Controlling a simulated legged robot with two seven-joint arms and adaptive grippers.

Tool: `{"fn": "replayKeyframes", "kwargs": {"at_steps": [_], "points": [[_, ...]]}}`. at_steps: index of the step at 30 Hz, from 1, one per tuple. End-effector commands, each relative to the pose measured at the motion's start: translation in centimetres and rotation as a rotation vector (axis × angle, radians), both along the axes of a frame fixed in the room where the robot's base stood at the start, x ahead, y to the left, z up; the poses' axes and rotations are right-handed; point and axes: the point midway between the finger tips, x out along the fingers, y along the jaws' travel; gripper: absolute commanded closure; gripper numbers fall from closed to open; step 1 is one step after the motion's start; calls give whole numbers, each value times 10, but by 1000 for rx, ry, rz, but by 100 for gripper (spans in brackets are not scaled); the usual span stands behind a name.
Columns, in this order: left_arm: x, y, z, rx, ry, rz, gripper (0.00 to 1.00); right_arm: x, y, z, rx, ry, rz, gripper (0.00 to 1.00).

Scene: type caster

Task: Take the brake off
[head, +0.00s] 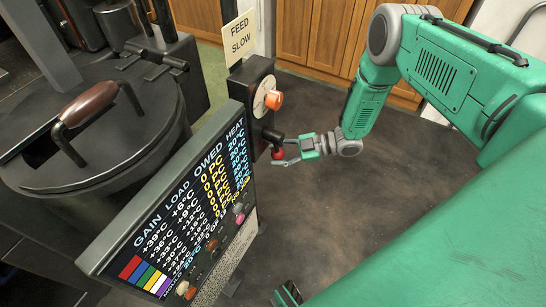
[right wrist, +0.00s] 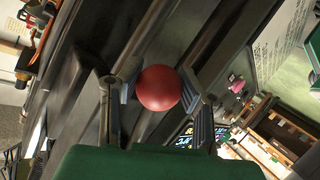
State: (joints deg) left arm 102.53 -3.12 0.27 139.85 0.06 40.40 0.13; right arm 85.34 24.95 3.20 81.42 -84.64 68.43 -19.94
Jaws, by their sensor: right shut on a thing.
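A red ball knob (head: 277,153) sits on a dark lever at the lower right side of a dark upright control box (head: 250,85). No label in view names it as the brake. My right gripper (head: 283,150) reaches it from the right and is shut on it. In the right wrist view the red ball knob (right wrist: 159,88) lies between the two fingers of my right gripper (right wrist: 160,95). The lever behind the ball is mostly hidden there.
A display board (head: 180,220) with rows of coloured text and several small knobs stands in front of the box. An orange-tipped dial (head: 273,99) and a "FEED SLOW" sign (head: 240,38) are above the lever. A lidded round pot (head: 90,125) stands left. Floor at right is clear.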

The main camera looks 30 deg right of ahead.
Motion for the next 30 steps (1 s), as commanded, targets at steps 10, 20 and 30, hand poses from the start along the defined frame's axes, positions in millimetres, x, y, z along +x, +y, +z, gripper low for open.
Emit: {"fn": "replayKeyframes", "kwargs": {"at_steps": [10, 20, 30], "points": [[0, 0, 14, 0, 0, 0, 44, 9, -14, 7, -135, -81, -1, 100], [0, 0, 15, 0, 0, 0, 44, 11, -17, 7, -165, -97, -2, 100], [0, 0, 15, 0, 0, 0, 44, 11, -18, 7, -164, -98, -2, 44]]}}
